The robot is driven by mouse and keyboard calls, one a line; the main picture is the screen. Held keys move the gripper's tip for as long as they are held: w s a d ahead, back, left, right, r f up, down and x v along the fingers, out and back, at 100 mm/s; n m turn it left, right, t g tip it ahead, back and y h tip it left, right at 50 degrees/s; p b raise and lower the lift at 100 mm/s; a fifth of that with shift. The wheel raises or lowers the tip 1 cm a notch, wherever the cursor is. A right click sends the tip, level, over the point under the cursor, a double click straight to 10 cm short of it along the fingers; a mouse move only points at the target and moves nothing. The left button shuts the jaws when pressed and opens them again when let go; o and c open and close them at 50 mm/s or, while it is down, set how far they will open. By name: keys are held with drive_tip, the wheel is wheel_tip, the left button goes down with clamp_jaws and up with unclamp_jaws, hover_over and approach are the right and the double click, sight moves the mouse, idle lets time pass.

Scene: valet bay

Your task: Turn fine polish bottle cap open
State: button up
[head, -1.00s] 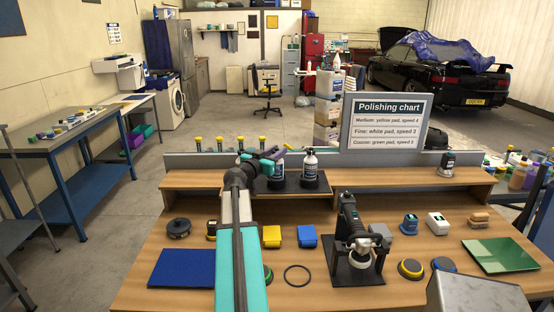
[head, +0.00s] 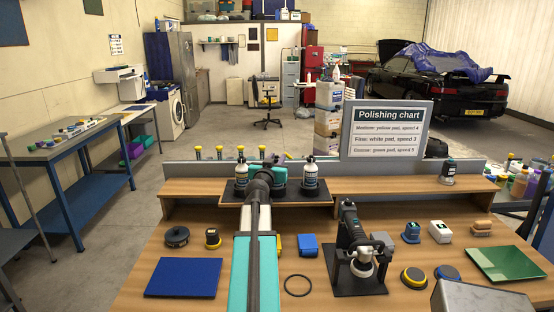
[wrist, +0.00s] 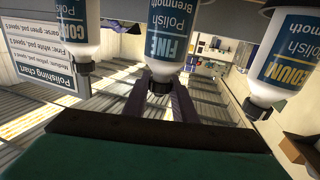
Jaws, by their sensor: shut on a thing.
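The fine polish bottle (wrist: 168,38) is the middle of three white bottles in the wrist view, which shows them upside down. Its dark cap (wrist: 160,87) is between the two purple fingers of my gripper (wrist: 160,92), which is shut on it. The coarse bottle (wrist: 80,35) is left and the medium bottle (wrist: 285,60) right there, both apart from the fingers. In the head view, the medium bottle (head: 241,174) and coarse bottle (head: 309,174) flank my arm, which mostly hides the fine bottle. I cannot tell if the cap has turned.
The bottles stand on a dark stand (head: 320,195) on the raised shelf. The polishing chart (head: 388,128) stands to the right. A polisher (head: 352,235) in its holder, a blue mat (head: 184,278) and a green tray (head: 503,263) are on the bench below.

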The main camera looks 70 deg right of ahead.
drive_tip(key=shift+n+t+p, duration=0.6)
drive_tip(key=shift+t+p, duration=0.3)
drive_tip(key=shift+p, duration=0.85)
drive_tip(key=n+t+p, duration=0.1)
drive_tip(key=p, duration=0.3)
drive_tip(key=t+y+p, duration=0.1)
drive_tip(key=p, duration=0.3)
drive_tip(key=shift+s+d+r+n+t+p, duration=0.1)
drive_tip(key=shift+n+t+p, duration=0.25)
drive_tip(key=shift+n+t, duration=0.05)
drive_tip(key=shift+r+n+t+y+p, duration=0.15)
drive_tip(key=shift+n+t+y+p, duration=0.4)
drive_tip(key=shift+t, duration=0.35)
drive_tip(key=shift+f+n+t+y+p, duration=0.2)
drive_tip(key=shift+n+t+y+p, duration=0.45)
drive_tip(key=shift+n+t+p, duration=0.6)
drive_tip(key=shift+m, duration=0.3)
drive_tip(key=o, duration=1.1)
drive_tip(key=shift+c, duration=0.2)
drive_tip(key=shift+a, duration=0.3)
